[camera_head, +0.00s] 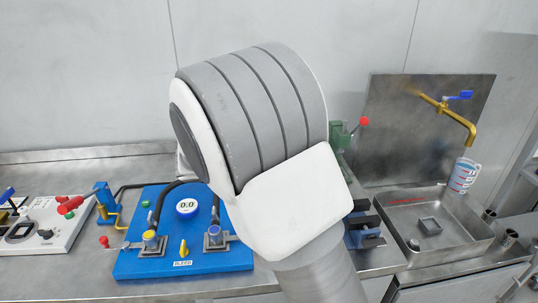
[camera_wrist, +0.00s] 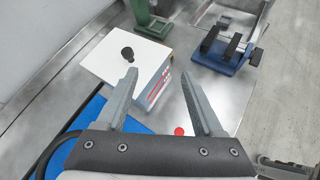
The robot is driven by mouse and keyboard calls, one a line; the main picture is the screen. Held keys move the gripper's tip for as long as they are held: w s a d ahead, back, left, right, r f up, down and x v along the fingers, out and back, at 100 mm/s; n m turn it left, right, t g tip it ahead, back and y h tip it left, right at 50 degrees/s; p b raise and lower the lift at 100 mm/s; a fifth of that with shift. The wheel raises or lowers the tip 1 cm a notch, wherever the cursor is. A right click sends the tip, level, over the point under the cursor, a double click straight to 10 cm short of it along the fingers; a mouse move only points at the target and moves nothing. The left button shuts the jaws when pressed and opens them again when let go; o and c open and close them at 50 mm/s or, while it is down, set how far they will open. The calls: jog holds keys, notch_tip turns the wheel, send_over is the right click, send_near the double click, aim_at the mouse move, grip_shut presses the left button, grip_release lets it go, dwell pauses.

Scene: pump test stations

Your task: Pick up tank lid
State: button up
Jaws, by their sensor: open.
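In the wrist view, a white box-like tank (camera_wrist: 153,88) stands on the metal bench. Its flat white top, which looks like the tank lid (camera_wrist: 110,65), carries a black knob (camera_wrist: 127,53). The lid appears to lie on the tank. My gripper (camera_wrist: 158,74) is open and empty, with both fingers pointing toward the tank. The left finger overlaps the tank's near side in the picture; the knob is beyond and left of the fingertips. I cannot tell the height gap. In the head view, my arm hides the tank, lid and gripper.
A blue panel (camera_head: 130,262) with a 0.0 gauge (camera_head: 187,207) lies left of my arm. A blue clamp-like fixture (camera_wrist: 225,55) and a green device (camera_wrist: 150,22) stand near the tank. A metal sink (camera_head: 448,255) with a brass tap (camera_head: 455,117) is at right.

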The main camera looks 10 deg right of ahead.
jog(key=w+a+f+n+t, duration=0.2)
jog(key=w+a+f+n, duration=0.1)
jog(key=w+a+n, duration=0.15)
jog(key=x, duration=1)
jog(key=shift+w+d+r, duration=0.15)
jog(key=shift+w+d, duration=0.15)
jog(key=shift+d, duration=0.05)
jog(key=shift+d+r+x, duration=0.1)
jog(key=shift+x, duration=1.25)
jog(key=shift+d+r+x, duration=0.15)
jog(key=shift+x, duration=1.2)
jog(key=shift+s+a, duration=0.1)
jog(key=shift+s, duration=0.05)
grip_shut()
